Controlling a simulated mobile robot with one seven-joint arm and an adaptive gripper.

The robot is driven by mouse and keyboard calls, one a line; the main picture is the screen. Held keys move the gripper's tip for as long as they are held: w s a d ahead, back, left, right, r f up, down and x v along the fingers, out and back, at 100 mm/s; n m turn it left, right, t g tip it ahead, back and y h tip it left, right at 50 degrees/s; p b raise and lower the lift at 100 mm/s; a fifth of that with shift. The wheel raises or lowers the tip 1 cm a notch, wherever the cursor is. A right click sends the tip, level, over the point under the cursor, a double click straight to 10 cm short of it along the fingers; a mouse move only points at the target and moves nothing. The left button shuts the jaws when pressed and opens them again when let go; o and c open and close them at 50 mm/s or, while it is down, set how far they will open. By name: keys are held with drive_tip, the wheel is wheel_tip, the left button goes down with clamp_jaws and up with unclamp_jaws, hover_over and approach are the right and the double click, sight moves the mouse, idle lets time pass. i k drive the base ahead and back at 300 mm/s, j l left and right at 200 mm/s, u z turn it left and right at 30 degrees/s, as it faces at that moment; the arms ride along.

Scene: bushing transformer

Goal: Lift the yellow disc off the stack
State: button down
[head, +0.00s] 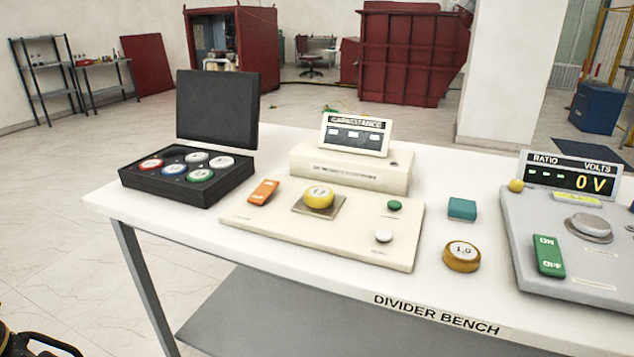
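A yellow disc (319,196) with a pale marked top sits on a square grey-brown plate (331,209) on the cream panel (270,226). From this angle I cannot tell whether another disc lies under it. A second, amber disc (462,262) marked 1.0 lies apart on the white bench, right of the panel. A dark curved part at the bottom left corner seems to be my gripper (38,346), cut off by the picture edge. It is well away from the yellow disc, and its opening does not show.
An open black case (187,190) with red, blue, green and white-topped discs stands left. A grey console (575,250) reading 0 V stands right. Bare bench runs along the front.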

sight(317, 197)
drive_tip(key=j+z, duration=0.1)
drive_tip(key=z, duration=0.25)
drive_tip(key=j+z, duration=0.15)
drive_tip(key=z, duration=0.15)
drive_tip(key=j+z, duration=0.25)
drive_tip(key=j, duration=0.35)
drive_tip(key=k+j+z, duration=0.1)
drive_tip(key=j+z, duration=0.2)
drive_tip(key=j, duration=0.3)
drive_tip(key=k+j, duration=0.1)
drive_tip(key=j, duration=0.8)
drive_tip(key=k+j, duration=0.15)
drive_tip(key=j, duration=0.3)
drive_tip(key=i+z, duration=0.05)
